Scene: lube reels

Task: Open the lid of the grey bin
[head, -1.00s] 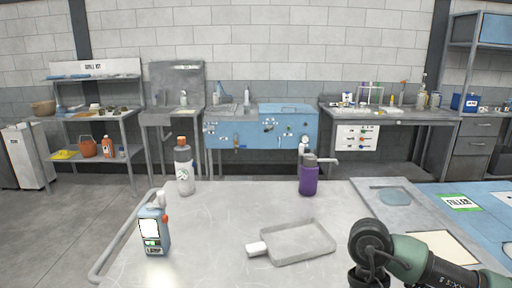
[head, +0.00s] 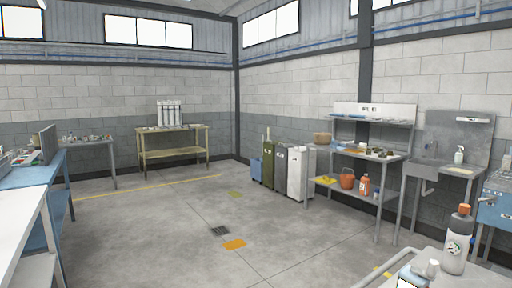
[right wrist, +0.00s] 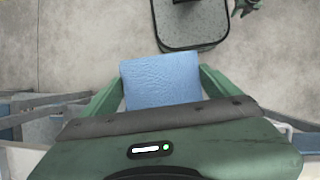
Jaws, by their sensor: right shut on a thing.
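A row of upright bins stands against the back wall right of the corner in the head view. The pale grey bin (head: 300,172) is at its right end, beside the shelf, and its top looks closed, though it is small at this distance. My right gripper (right wrist: 160,76) is shut on a blue cloth (right wrist: 160,82) in the right wrist view. It is far from the bins, and neither gripper shows in the head view. My left gripper is out of view.
Green bins (head: 279,168) and a blue bin (head: 257,169) stand left of the grey one. A shelf (head: 352,193) with an orange bucket is right of it. The floor (head: 180,235) before the bins is open. A table with a bottle (head: 458,243) is near right.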

